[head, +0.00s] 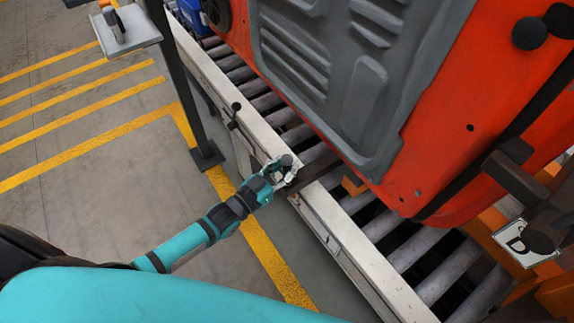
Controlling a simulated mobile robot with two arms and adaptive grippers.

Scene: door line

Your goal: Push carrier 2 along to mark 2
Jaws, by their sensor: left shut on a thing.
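My left gripper (284,168) comes in from the left and is shut on a dark upright handle at the near rail. A dark bar (314,174) runs from there across the rail to the orange carrier (353,187) under the red door. The carrier shows mostly at the lower right, as an orange frame (490,222) with a white plate (527,244); the plate's character is partly covered. The red door (430,150) with its grey inner panel stands on the carrier, tilted in the picture. I cannot make out mark 2. My right gripper is not in view.
The roller conveyor (409,250) runs from upper left to lower right. A dark post (180,80) stands beside the line, and a blue thing (192,14) is farther up. The yellow-striped floor (75,130) at left is clear.

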